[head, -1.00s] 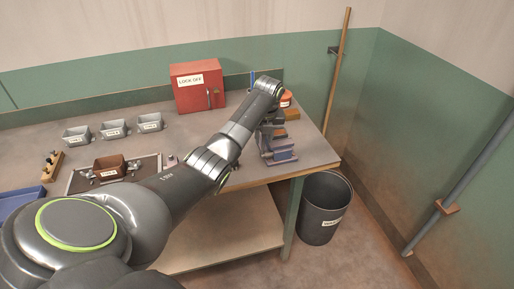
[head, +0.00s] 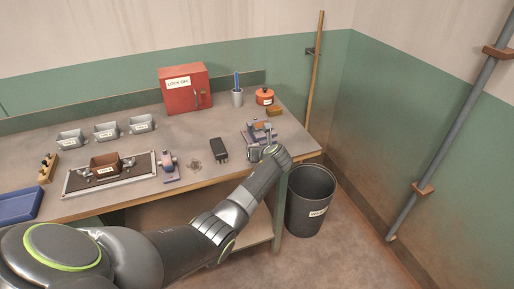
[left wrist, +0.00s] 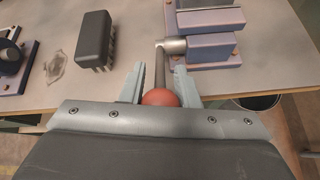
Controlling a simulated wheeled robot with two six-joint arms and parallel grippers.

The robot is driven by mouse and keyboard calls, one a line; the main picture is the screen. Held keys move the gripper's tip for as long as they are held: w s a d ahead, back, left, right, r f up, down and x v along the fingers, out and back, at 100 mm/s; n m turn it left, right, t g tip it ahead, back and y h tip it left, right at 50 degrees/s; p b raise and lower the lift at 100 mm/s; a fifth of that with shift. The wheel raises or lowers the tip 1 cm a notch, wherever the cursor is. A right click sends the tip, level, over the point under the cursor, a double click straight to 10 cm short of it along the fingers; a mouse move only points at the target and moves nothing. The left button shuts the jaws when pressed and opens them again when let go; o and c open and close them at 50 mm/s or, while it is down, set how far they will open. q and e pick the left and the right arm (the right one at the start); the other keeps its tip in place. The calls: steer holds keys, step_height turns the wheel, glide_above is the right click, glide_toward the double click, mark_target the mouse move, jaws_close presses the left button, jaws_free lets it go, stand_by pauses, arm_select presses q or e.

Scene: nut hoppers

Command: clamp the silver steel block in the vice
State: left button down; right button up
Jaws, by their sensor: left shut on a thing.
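The blue-grey vice (head: 259,131) stands at the right front end of the workbench. In the left wrist view the vice body (left wrist: 212,48) is at the top, with its screw end and a handle bar (left wrist: 159,68) ending in a red ball (left wrist: 160,97). My left gripper (left wrist: 158,70) is at the front of the vice, shut on the handle, with a finger on each side of the bar. In the head view my left gripper (head: 270,149) partly covers the vice. I cannot clearly make out the silver steel block. My right gripper is not in view.
A black block-shaped object (head: 219,149) lies left of the vice. A red lock-off box (head: 186,89), a cup with a blue tool (head: 237,97) and a red pot (head: 264,97) stand behind. A grey bin (head: 310,200) is on the floor beside the bench's right end.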

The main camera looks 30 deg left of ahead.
arm_select(q)
steer(key=shift+s+d+f+t, duration=0.2)
steer(key=shift+f+t, duration=0.1)
steer(key=shift+f, duration=0.15)
steer(key=shift+s+d+f, duration=0.15)
steer(key=shift+f, duration=0.35)
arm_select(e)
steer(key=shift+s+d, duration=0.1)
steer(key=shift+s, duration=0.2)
arm_select(q)
steer(key=shift+f, duration=0.15)
steer(key=c, duration=1.2)
jaws_free()
steer(key=shift+o, duration=0.3)
steer(key=shift+y, duration=0.3)
steer(key=shift+r, duration=0.25)
steer(key=v, duration=1.7)
steer(key=shift+b, duration=0.35)
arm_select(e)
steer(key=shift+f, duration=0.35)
arm_select(q)
steer(key=shift+r, duration=0.1)
